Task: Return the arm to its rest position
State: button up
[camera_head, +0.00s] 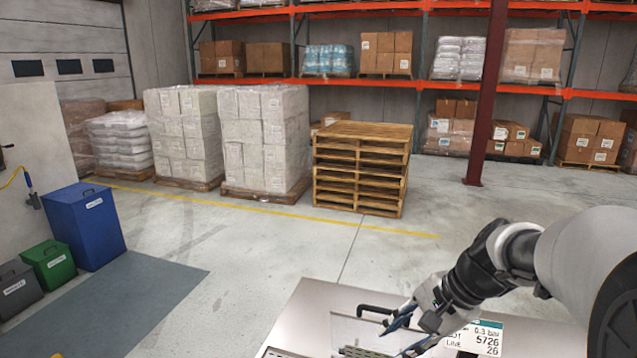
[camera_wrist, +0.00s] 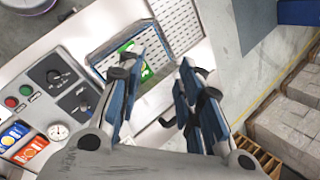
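My gripper (camera_head: 405,336) shows at the lower right of the head view, at the end of my outstretched arm, over the top of a pale machine (camera_head: 318,302). In the wrist view my gripper (camera_wrist: 166,62) has its two blue-and-black fingers apart, with nothing visible between them. A dark-framed opening with a green item (camera_wrist: 122,54) in it lies behind the left finger. A black bent handle (camera_head: 377,309) is close to the fingers in the head view; I cannot tell whether they touch it.
The machine carries a control panel (camera_wrist: 58,76) with buttons, knobs and a gauge. A label (camera_head: 487,338) is near my arm. Blue (camera_head: 84,228) and green (camera_head: 49,265) bins stand left. Stacked pallets (camera_head: 362,168), wrapped loads and a red column (camera_head: 487,100) stand behind. The middle floor is clear.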

jog(key=s+f+n+h+b, duration=0.1)
jog(key=s+f+n+b, duration=0.3)
jog(key=s, duration=0.3)
jog(key=s+a+f+n+t+h+b, duration=0.1)
jog(key=s+f+n+h+b, duration=0.1)
jog(key=s, duration=0.6)
jog(key=s+f+n+t+h+b, duration=0.1)
jog(key=s+f+n+h+b, duration=0.1)
jog(key=s+f+n+b, duration=0.3)
jog(key=shift+s+a+f+n+b, duration=0.15)
jog(key=shift+s+f+n+b, duration=0.25)
jog(key=shift+s+b, duration=0.6)
